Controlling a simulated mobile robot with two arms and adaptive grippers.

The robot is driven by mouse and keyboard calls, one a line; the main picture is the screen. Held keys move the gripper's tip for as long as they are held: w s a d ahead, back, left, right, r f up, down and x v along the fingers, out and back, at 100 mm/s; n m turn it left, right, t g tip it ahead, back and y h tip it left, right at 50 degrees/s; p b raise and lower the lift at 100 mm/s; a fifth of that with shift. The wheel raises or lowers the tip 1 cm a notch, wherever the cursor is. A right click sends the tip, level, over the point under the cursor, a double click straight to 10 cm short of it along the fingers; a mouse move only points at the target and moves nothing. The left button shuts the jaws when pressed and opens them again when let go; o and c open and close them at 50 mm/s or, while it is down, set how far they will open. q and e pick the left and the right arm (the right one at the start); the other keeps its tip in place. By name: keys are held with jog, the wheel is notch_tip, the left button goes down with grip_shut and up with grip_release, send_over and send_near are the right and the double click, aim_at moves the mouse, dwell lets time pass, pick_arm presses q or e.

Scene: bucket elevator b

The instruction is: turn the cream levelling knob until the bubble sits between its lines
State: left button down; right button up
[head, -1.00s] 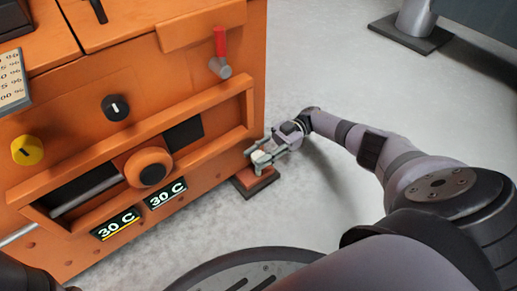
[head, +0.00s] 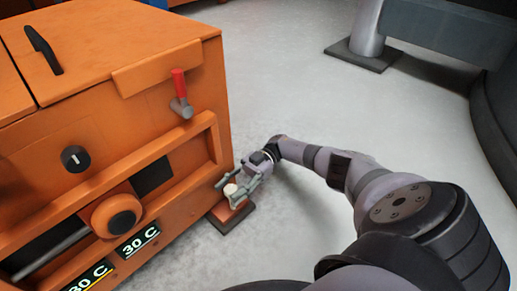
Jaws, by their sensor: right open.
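The cream levelling knob (head: 231,190) is a small pale piece low at the right corner of the orange machine (head: 190,130), just above its foot. My right gripper (head: 230,192) is at the knob, with its open fingers on either side of it. I cannot tell whether the fingers touch the knob. No bubble or lines can be made out. My left gripper is not in view.
The foot block (head: 232,216) rests on the grey floor under the knob. A red-handled lever (head: 180,92), a black dial (head: 75,159) and 30 C displays (head: 138,241) are on the machine. Floor to the right is clear up to a grey post's dark base (head: 362,55).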

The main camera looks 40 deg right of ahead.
jog(key=shift+m+t, duration=0.3)
jog(key=shift+t, duration=0.1)
